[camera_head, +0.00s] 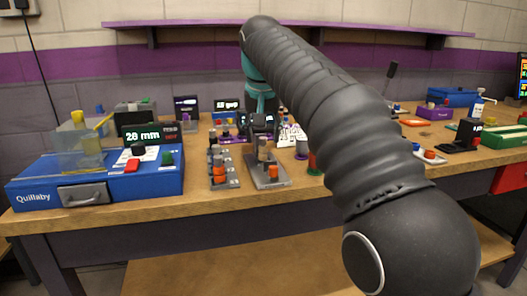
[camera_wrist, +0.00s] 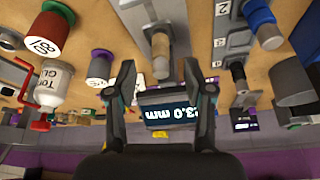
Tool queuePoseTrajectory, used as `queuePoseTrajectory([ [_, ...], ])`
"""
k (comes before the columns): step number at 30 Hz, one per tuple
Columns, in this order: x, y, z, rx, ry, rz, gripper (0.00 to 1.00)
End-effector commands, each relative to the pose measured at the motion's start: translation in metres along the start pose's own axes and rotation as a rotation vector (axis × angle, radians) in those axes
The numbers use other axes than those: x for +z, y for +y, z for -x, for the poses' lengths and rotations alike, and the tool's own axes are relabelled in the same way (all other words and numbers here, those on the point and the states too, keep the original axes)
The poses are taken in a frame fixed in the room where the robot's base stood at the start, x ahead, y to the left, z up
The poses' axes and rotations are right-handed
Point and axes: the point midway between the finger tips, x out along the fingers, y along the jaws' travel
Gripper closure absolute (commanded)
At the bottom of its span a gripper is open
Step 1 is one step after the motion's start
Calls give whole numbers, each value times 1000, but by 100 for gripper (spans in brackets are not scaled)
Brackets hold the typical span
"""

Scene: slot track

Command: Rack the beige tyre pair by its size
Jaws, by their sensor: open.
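What looks like the beige tyre pair (camera_wrist: 160,43) stands on a grey plate in the wrist view, beyond my fingertips and apart from them. In the head view a small beige piece (camera_head: 263,153) shows on a grey stand (camera_head: 268,180), beside an orange piece. My gripper (camera_wrist: 160,88) is open, with nothing between its fingers. In the head view my gripper (camera_head: 260,124) is small and partly lost among the bench items. A grey rack with numbered labels (camera_wrist: 231,42) is at right in the wrist view. In the head view a grey rack (camera_head: 222,178) holds several small pieces.
A blue machine (camera_head: 100,180) with a "28 mm" display stands at left. In the wrist view a display (camera_wrist: 166,112) reads 23.0 mm, upside down. A red cylinder (camera_wrist: 48,33), a white bottle (camera_wrist: 47,85) and a grey cylinder (camera_wrist: 293,85) flank my gripper. Bench wood shows between items.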

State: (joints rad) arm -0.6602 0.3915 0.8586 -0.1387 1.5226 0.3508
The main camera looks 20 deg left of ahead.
Motion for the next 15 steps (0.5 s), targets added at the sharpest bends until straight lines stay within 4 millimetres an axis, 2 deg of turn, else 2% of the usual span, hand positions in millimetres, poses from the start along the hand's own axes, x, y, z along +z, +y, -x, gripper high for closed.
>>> queuePoseTrajectory([
  [9, -1, 0, -40, 1, -3, 0, 48],
  [15, -1, 0, -51, 0, -1, 0, 48],
])
